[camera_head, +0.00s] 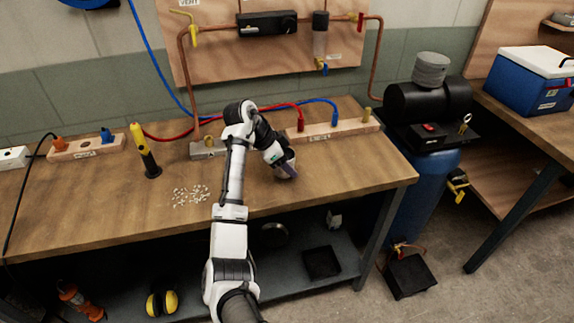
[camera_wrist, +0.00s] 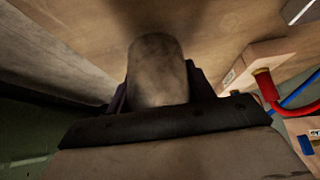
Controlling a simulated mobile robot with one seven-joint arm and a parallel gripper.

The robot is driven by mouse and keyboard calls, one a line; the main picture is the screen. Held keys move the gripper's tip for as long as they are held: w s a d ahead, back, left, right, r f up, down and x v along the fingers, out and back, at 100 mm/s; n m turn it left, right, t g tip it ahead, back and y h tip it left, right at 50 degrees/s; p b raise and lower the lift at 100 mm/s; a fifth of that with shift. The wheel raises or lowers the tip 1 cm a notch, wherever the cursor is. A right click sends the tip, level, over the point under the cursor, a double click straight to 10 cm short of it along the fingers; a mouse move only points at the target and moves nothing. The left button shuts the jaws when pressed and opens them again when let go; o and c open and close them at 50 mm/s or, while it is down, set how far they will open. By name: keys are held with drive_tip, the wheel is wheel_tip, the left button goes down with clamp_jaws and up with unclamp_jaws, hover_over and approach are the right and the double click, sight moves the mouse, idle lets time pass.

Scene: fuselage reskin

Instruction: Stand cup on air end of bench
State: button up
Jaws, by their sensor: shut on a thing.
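My gripper (camera_head: 286,168) is over the right half of the wooden bench (camera_head: 345,165), in front of the hose blocks. It is shut on a dull grey-brown cup, which shows best in the wrist view (camera_wrist: 158,68) between the dark fingers. In the head view the gripper and wrist hide most of the cup. I cannot tell whether the cup touches the bench top. The bench's right end is clear near its front corner, beside the blue tank (camera_head: 428,185) and black compressor (camera_head: 428,100).
A wooden block (camera_head: 345,128) with red and blue hose fittings lies along the back. A yellow-black torch (camera_head: 146,152) and scattered small white pieces (camera_head: 190,195) are to the left. A blue-and-white cooler (camera_head: 530,82) stands on another bench at right.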

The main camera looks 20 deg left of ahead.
drive_tip(key=shift+f, duration=1)
drive_tip(key=shift+f, duration=0.2)
drive_tip(key=o, duration=1.1)
drive_tip(key=shift+r, duration=0.1)
drive_tip(key=shift+c, duration=0.2)
